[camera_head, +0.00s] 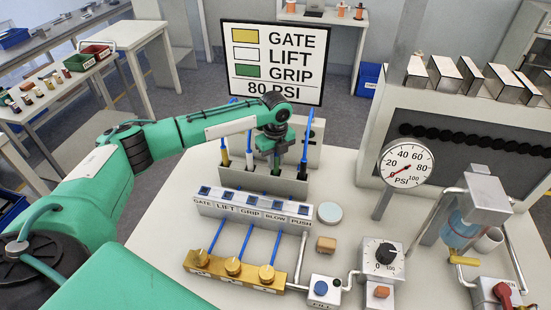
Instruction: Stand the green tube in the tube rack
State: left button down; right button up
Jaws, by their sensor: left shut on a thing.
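My left gripper (276,148) comes in from the left on a green arm and is above the grey tube rack (240,181) at the back of the table. It points down and is shut on the green tube (276,162). Only a small green part shows below the fingers, at the rack. I cannot tell how far it is inside a slot. A tube with a yellowish end (224,156) and one with a white end (249,158) stand upright to the left of it. A blue tube (306,137) stands at the right. My right gripper is not in view.
A labelled valve block (252,209) and a brass manifold (234,270) stand in front of the rack, joined by blue lines. A sign (275,60) is behind. A pressure gauge (405,164) and dial box (378,259) stand at the right. Some table is clear right of the rack.

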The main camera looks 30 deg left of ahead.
pick_arm(q)
jog(key=shift+f, duration=0.15)
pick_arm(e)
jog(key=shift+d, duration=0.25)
pick_arm(q)
jog(key=c, duration=1.3)
grip_release()
jog(key=shift+c, duration=0.2)
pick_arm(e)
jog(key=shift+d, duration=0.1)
pick_arm(q)
notch_tip(320, 180, up, 11)
jog(key=b, duration=0.3)
jog(key=shift+r, duration=0.7)
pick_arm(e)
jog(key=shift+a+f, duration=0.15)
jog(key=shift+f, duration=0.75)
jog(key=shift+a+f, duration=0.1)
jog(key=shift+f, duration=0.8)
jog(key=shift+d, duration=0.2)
pick_arm(q)
jog(key=shift+f, duration=0.1)
